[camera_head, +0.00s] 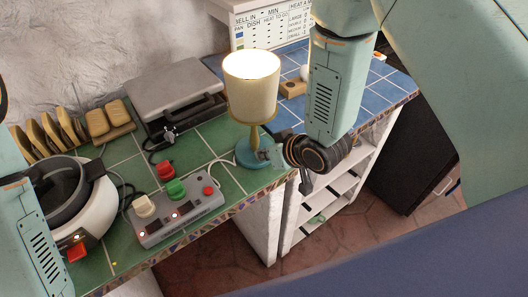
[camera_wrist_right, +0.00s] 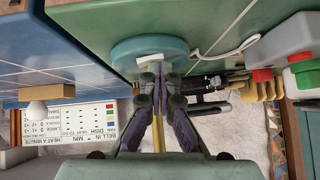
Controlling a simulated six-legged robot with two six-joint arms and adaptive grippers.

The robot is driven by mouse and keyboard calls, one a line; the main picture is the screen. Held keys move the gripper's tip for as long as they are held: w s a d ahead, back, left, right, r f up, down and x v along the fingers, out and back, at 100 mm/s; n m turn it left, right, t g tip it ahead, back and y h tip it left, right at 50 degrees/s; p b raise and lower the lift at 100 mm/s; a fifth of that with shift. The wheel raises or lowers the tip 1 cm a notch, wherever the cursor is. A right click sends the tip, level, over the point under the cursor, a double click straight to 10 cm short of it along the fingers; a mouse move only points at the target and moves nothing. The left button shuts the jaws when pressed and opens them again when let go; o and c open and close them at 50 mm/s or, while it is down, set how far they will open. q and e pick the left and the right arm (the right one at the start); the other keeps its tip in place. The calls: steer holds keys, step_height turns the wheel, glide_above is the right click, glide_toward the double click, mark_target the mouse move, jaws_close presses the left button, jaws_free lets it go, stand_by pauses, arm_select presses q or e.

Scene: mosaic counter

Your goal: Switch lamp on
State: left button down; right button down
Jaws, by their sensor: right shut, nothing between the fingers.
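The lamp (camera_head: 251,88) stands upright near the front edge of the tiled counter, with a cream shade, a yellowish stem and a round blue-teal base (camera_head: 244,153). The inside of its shade looks bright, as if lit. My right gripper (camera_head: 266,155) is at the front right of the base, its fingers small in this view. In the right wrist view, my right gripper (camera_wrist_right: 157,82) is shut and empty, its tips at or very near a white switch piece (camera_wrist_right: 163,58) on the base (camera_wrist_right: 124,50). I cannot tell whether they touch. My left gripper is out of view.
A grey control box (camera_head: 180,219) with coloured buttons and a round white appliance (camera_head: 94,212) stand left of the lamp. A white cord lies by the base. Blue-tiled counter (camera_head: 376,98) extends right.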

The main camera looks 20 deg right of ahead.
steer(key=shift+w+d, duration=0.1)
steer(key=shift+d, duration=0.4)
steer(key=shift+w+d, duration=0.15)
steer(key=shift+d, duration=0.15)
steer(key=shift+a+r+p, duration=0.1)
steer(key=shift+r+p, duration=0.45)
steer(key=w+r+p+v, duration=0.1)
steer(key=p+v, duration=0.1)
steer(key=v, duration=1)
steer(key=shift+w+r, duration=0.2)
steer(key=shift+r, duration=0.1)
steer(key=shift+a, duration=0.1)
